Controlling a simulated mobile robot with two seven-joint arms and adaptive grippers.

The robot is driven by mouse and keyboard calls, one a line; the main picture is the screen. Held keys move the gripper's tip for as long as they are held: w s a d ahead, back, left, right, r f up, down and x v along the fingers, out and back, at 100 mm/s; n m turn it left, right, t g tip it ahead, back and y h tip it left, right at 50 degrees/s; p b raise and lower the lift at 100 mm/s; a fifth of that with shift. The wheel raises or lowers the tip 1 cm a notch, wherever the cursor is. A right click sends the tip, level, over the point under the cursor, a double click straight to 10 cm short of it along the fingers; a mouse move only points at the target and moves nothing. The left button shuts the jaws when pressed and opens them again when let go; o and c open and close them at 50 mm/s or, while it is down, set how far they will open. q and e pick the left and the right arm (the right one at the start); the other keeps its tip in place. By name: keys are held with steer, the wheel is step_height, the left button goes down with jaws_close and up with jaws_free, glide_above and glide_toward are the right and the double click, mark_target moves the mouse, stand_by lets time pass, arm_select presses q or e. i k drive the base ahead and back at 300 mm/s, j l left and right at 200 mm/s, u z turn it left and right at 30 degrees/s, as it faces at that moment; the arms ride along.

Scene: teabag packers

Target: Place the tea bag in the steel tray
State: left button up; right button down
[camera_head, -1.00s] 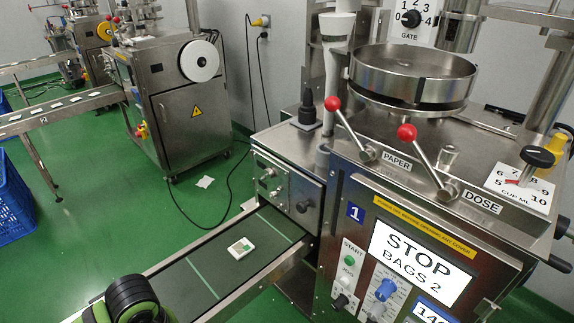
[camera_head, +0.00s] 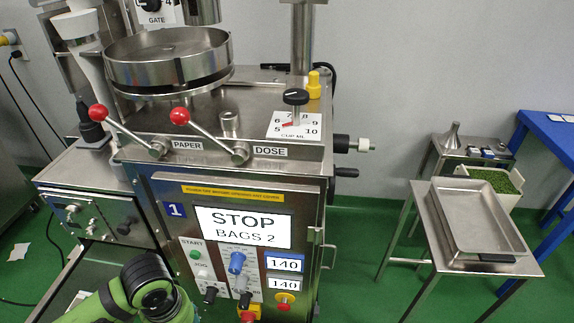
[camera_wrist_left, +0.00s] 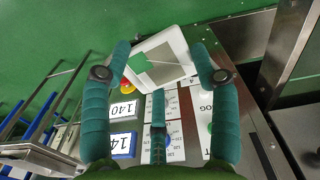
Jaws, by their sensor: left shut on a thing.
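The steel tray (camera_head: 482,222) is shallow and rectangular, and lies on a small steel table (camera_head: 434,226) at the right, well away from the arm. It looks empty. My right gripper is not in view.
The packing machine (camera_head: 235,185), with red-knobbed levers and a screen reading STOP, BAGS 2, stands between my left arm and the tray. Behind the tray are a green-filled container (camera_head: 490,180) and a blue table (camera_head: 545,127). Green floor lies between machine and tray table.

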mark_target(479, 238)
steer(key=l+z, duration=0.45)
steer(key=i+l+z, duration=0.2)
steer(key=l+z, duration=0.3)
steer(key=l, duration=0.15)
steer(key=i+l, duration=0.4)
steer(key=l, duration=0.15)
steer(key=i+l, duration=0.45)
